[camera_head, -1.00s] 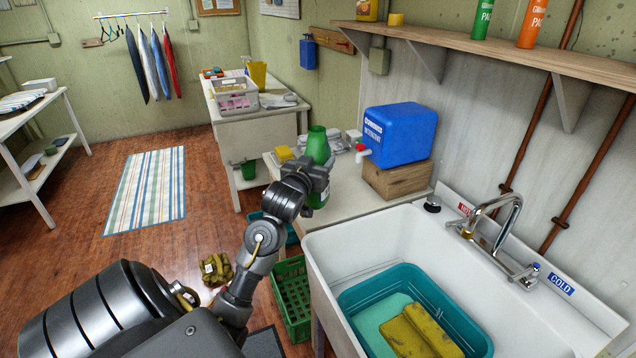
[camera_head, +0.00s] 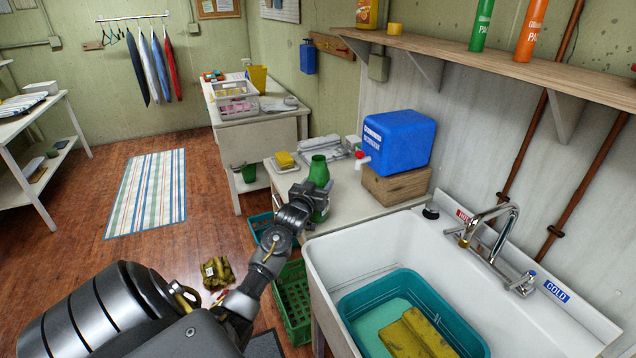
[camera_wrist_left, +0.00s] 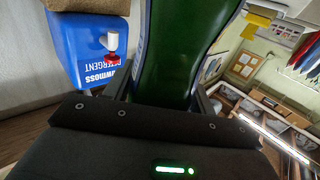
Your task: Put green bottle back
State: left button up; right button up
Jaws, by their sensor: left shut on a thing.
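The green bottle (camera_head: 319,171) is in my left gripper (camera_head: 314,197), which is shut on it. The bottle is upright in the head view, at the front left part of the white side table (camera_head: 353,206) beside the sink. The gripper covers its middle, and I cannot tell whether its base touches the table. In the left wrist view the bottle (camera_wrist_left: 183,45) fills the middle, between the fingers. My right gripper is not in view.
A blue detergent jug (camera_head: 398,140) with a red-capped tap stands on a wooden block (camera_head: 396,186) right of the bottle. The white sink (camera_head: 335,252) holds a teal basin (camera_head: 447,300). A green crate (camera_head: 293,298) is on the floor.

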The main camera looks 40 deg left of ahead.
pick_arm(q)
jog(key=shift+f, duration=0.1)
jog(key=shift+f, duration=0.2)
jog(key=o, duration=1.4)
jog(key=shift+s, duration=0.1)
jog(key=shift+r, duration=0.1)
jog(key=shift+s+d, duration=0.15)
jog(key=shift+s, duration=0.1)
jog(key=b+v, duration=0.2)
jog(key=v, duration=0.9)
jog(key=shift+s+d, duration=0.1)
jog(key=shift+s, duration=0.1)
